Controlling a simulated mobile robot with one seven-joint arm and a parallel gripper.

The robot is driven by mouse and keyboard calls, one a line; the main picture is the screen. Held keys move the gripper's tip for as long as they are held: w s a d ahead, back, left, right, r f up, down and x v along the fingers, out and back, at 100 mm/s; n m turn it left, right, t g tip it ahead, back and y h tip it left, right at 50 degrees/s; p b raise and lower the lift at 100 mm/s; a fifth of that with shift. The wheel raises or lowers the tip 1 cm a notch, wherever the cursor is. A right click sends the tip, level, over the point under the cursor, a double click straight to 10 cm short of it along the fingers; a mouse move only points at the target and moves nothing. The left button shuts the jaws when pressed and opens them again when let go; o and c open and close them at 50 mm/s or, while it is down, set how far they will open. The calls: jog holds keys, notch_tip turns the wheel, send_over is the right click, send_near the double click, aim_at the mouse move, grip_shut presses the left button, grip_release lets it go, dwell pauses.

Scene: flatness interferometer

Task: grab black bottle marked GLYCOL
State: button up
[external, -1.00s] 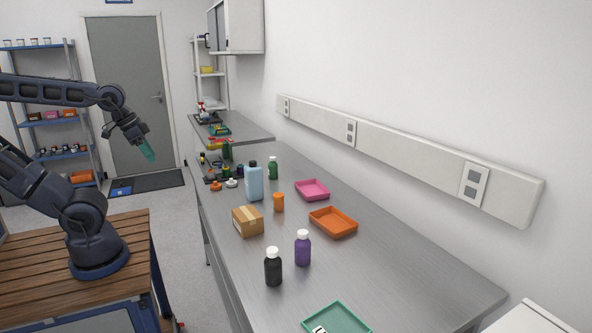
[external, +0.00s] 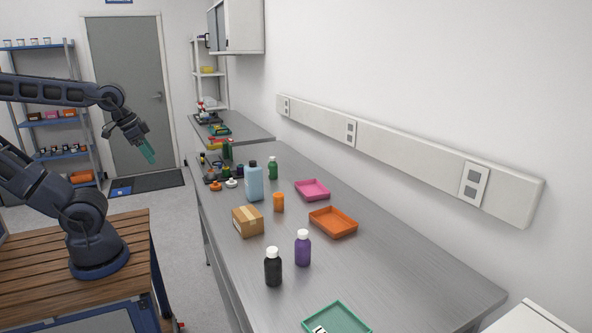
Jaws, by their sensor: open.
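A black bottle (external: 273,269) with a white cap stands upright on the steel bench, near its front left edge. Its label cannot be read at this size. A purple bottle (external: 303,249) with a white cap stands just to its right and a little behind. My gripper (external: 149,153) has teal fingers and points down, in the air left of the bench and far from the black bottle. It is open and appears empty.
A cardboard box (external: 247,221), an orange bottle (external: 279,202) and a light blue jug (external: 254,183) stand farther back. An orange tray (external: 347,229), a pink tray (external: 327,191) and a green tray (external: 363,325) lie on the bench (external: 420,265). The right side is clear.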

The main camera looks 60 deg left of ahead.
jog(key=w+d+f+m+y, duration=0.1)
jog(key=w+d, duration=0.1)
jog(key=w, duration=0.4)
jog(key=w+d+f+y, duration=0.1)
jog(key=w+d+y, duration=0.15)
jog(key=w, duration=0.25)
jog(key=m+h, duration=0.6)
jog(key=h, duration=0.1)
send_near(273, 263)
jog(key=s+a+f, duration=0.1)
jog(key=a+f, duration=0.1)
jog(key=shift+t, duration=0.4)
jog(key=shift+w+r+x, duration=0.1)
jog(key=shift+w+x, duration=0.1)
jog(key=shift+x, duration=1.85)
jog(key=shift+w+r+x, duration=0.1)
jog(key=shift+w+x, duration=0.1)
jog(key=shift+x, duration=2.95)
